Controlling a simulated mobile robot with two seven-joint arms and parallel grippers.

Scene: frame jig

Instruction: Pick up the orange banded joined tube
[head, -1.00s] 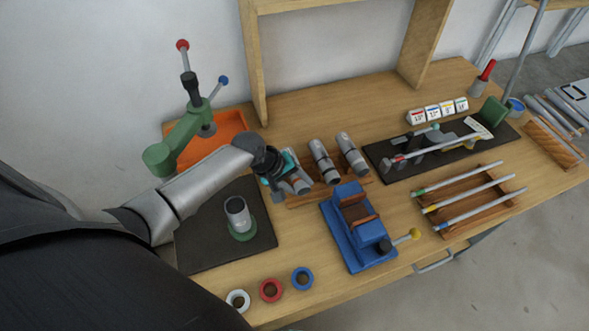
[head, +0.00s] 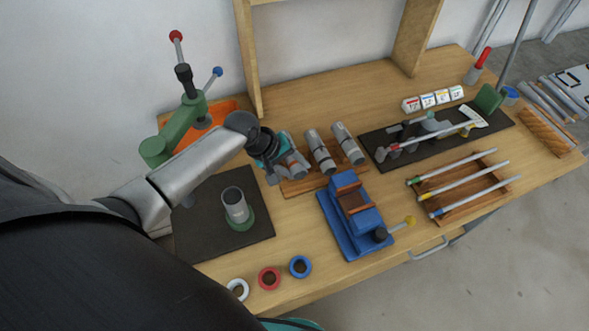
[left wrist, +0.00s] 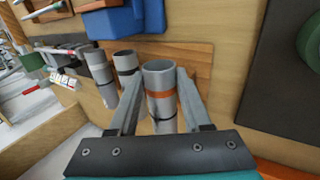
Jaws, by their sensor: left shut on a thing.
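The orange banded joined tube (left wrist: 161,104) stands between the two fingers of my left gripper (left wrist: 158,100) in the left wrist view. It is grey and open at the top, with an orange band below the rim. The fingers are shut on it from both sides. In the head view my left gripper (head: 283,172) is at the left end of the wooden rack, and the tube (head: 297,163) is partly hidden by it. I cannot tell whether the tube has left the rack. My right gripper's fingers are not seen.
Two more grey tubes (head: 320,152) (head: 347,144) stand close by in the wooden rack (head: 299,187). A blue clamp fixture (head: 338,224) is in front. A dark mat (head: 200,243) with a grey cup (head: 235,205) lies left. A green press (head: 178,130) stands behind my arm.

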